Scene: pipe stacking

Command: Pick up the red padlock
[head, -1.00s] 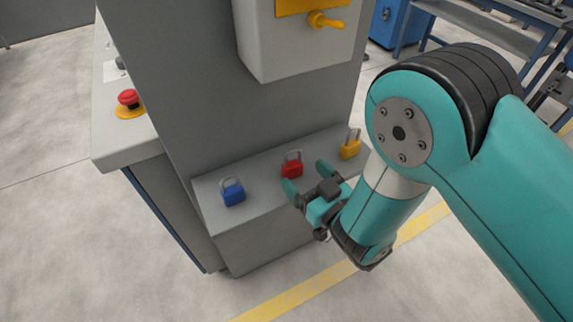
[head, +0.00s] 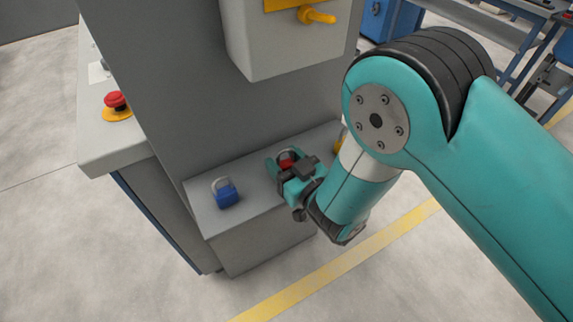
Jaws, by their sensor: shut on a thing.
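The red padlock (head: 286,161) stands on the grey ledge (head: 243,182), its body partly hidden behind my gripper's fingers. My gripper (head: 282,165) is shut on the red padlock, with one teal finger at its left side and the other finger largely hidden. From this view I cannot tell whether the padlock is lifted off the ledge.
A blue padlock (head: 226,195) stands to the left on the same ledge. A yellow padlock (head: 342,139) is mostly hidden behind my arm. A grey box with a yellow handle (head: 316,16) hangs above. A red emergency button (head: 116,101) sits at the left.

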